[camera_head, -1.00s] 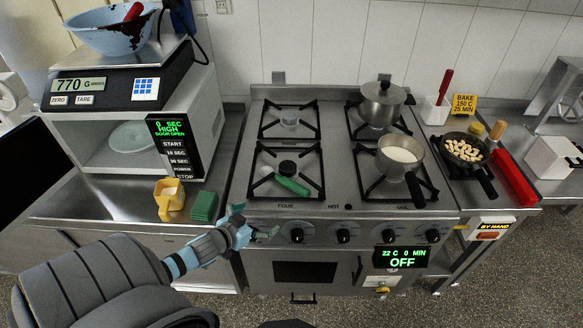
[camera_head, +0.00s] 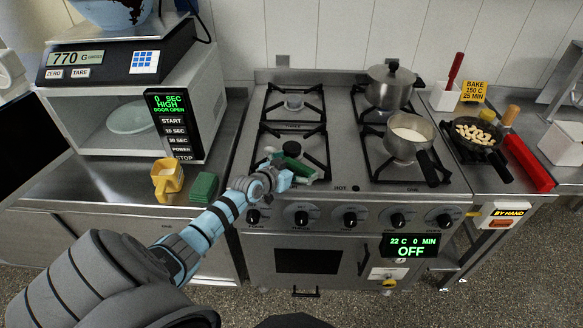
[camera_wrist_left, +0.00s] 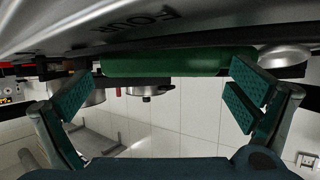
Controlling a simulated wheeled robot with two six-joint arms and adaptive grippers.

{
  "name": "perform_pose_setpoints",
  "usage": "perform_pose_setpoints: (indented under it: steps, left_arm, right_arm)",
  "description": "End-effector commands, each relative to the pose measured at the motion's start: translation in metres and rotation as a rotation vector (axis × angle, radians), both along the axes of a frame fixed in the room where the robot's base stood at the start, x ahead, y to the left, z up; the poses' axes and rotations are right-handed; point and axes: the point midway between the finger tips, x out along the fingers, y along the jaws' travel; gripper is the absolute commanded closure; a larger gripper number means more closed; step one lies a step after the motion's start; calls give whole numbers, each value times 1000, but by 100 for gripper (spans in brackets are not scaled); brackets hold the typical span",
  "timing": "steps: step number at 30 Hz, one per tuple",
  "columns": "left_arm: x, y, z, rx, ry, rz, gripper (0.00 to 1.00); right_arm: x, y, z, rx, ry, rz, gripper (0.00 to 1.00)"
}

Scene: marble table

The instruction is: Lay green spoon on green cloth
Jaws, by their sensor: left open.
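The green spoon (camera_head: 300,168) lies over the front left burner, its green handle toward the front; a dark round piece shows at the handle's back end, and I cannot tell whether it is spoon or burner. The green cloth (camera_head: 203,187) looks like a small folded block on the counter left of the stove. My left gripper (camera_head: 284,180) is open just in front of the handle and partly hides its front end. In the left wrist view the green handle (camera_wrist_left: 180,62) runs crosswise beyond the two open fingers (camera_wrist_left: 158,95), with nothing gripped. My right gripper is not in view.
Black burner grates (camera_head: 318,140) rise around the spoon. The stove knobs (camera_head: 301,217) are below.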

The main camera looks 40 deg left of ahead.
Motion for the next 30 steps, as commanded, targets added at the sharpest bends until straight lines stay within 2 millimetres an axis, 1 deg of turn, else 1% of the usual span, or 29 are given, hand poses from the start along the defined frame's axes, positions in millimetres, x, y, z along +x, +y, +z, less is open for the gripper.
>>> perform_pose_setpoints:
  steps: [1,6,11,12,14,23,26,29,30]
  left_arm:
    - [3,0,-4,0,1,0,0]
    - [3,0,-1,0,1,-1,0]
    - [3,0,-1,1,1,0,26]
    - [2,0,-1,1,1,0,32]
    - [2,0,-1,1,1,0,41]
    - [2,0,2,2,0,-1,41]
    - [3,0,12,2,-1,-2,41]
    - [3,0,32,3,-1,-1,41]
    - [3,0,42,4,-2,-2,41]
  right_arm:
    - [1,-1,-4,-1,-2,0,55]
    - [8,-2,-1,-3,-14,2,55]
    - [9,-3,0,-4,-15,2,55]
    - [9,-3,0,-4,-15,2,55]
    - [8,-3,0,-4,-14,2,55]
    - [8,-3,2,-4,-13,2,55]
    - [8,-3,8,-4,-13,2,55]
    - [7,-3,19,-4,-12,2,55]
    - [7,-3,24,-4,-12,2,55]
